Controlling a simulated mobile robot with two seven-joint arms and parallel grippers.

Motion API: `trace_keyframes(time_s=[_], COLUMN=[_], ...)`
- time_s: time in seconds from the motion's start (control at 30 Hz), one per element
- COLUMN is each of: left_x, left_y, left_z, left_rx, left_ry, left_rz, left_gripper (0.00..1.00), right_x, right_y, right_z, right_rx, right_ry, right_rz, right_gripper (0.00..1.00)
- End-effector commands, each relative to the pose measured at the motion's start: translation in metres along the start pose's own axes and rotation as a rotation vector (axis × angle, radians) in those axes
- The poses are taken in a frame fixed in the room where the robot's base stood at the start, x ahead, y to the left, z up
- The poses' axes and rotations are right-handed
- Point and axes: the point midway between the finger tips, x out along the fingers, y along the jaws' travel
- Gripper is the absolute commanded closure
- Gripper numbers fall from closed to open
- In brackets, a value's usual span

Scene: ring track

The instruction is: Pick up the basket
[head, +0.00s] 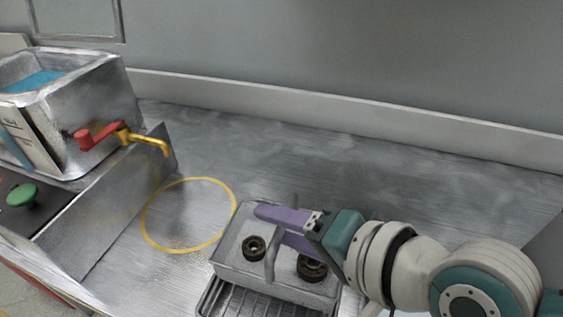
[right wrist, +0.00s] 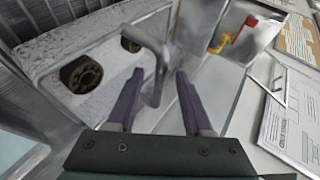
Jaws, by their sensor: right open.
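The basket (head: 231,250) appears to be the grey metal carrier at the bottom centre of the head view. It holds two dark rings (head: 254,248) and has a grey bar handle (head: 269,262) rising from it. My right gripper (head: 271,226), with purple fingers, reaches in from the right over the basket. It is open, with the handle between or very near its fingers. The right wrist view shows the handle (right wrist: 158,75) between the two fingers, nearer the left one, and the basket top (right wrist: 103,70) beyond. I cannot tell if they touch. My left gripper is out of view.
A wire rack (head: 238,303) lies at or under the basket's near side. A yellow circle (head: 147,232) marks the metal counter to its left. Farther left stands a metal tank (head: 98,95) with a red-handled brass tap (head: 150,140). A green knob (head: 22,195) is below. The back counter is clear.

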Motion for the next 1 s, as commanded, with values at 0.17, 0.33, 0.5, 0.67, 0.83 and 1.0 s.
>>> trace_keyframes(time_s=[0.17, 0.33, 0.5, 0.67, 0.83, 1.0], left_x=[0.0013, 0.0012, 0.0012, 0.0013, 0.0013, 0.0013], left_y=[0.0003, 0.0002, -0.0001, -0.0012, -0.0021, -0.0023], left_z=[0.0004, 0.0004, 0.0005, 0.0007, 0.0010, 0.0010], left_rx=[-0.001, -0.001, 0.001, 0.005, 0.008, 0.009], left_ry=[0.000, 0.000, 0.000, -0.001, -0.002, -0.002], left_rz=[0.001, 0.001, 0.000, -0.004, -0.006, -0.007], left_gripper=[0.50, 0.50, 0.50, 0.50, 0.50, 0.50], right_x=[0.0044, 0.0041, 0.0039, 0.0039, 0.0039, 0.0039], right_y=[-0.0001, -0.0001, 0.0000, 0.0000, 0.0000, -0.0001], right_z=[0.0001, 0.0001, 0.0001, 0.0000, 0.0000, 0.0000], right_rx=[-0.001, -0.001, -0.001, -0.001, -0.001, -0.001], right_ry=[0.000, 0.000, 0.000, 0.000, 0.000, 0.000], right_rz=[0.001, 0.001, 0.001, 0.001, 0.001, 0.001], right_gripper=[0.49, 0.57, 0.76, 0.94, 1.00, 1.00])
